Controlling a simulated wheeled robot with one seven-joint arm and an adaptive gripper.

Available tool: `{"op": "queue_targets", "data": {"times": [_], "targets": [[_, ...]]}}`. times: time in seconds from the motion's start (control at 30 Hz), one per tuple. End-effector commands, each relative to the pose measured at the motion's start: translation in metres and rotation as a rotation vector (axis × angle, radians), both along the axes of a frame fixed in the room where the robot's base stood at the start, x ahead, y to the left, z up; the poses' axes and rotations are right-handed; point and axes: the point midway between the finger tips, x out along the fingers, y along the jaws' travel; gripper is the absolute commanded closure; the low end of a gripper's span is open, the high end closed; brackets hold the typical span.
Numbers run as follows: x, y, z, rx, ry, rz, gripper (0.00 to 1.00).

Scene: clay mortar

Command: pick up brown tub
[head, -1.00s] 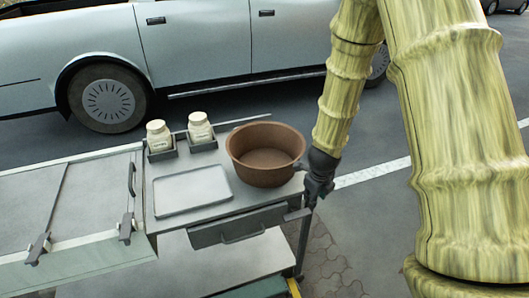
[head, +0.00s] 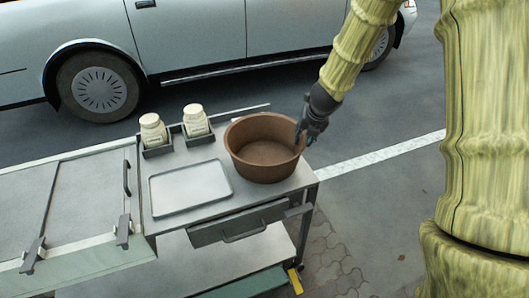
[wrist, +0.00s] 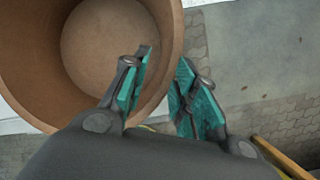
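The brown tub (head: 262,168) is round, open and empty, and stands upright on the right end of the grey metal cart top. My gripper (head: 302,140) is at the tub's right rim in the head view. In the wrist view my gripper (wrist: 160,85) is open, with its teal-padded fingers apart. The tub (wrist: 45,100) fills the upper left there. The left finger overlaps the tub's inside and the right finger is just outside, with the rim wall (wrist: 172,50) between them. Whether a finger touches the wall cannot be told.
A grey tray (head: 190,187) lies left of the tub. Two white jars (head: 153,131) (head: 195,120) stand in dark holders behind the tray. The cart's drawer (head: 240,222) is below. A pale car (head: 210,40) stands behind. Open pavement lies to the right.

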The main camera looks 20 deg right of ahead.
Motion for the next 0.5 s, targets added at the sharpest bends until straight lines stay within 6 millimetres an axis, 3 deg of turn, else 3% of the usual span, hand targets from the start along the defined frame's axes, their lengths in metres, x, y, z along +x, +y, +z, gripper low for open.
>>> {"op": "queue_targets", "data": {"times": [0.5], "targets": [[0.016, -0.002, -0.041, 0.001, 0.001, 0.004, 0.72]]}}
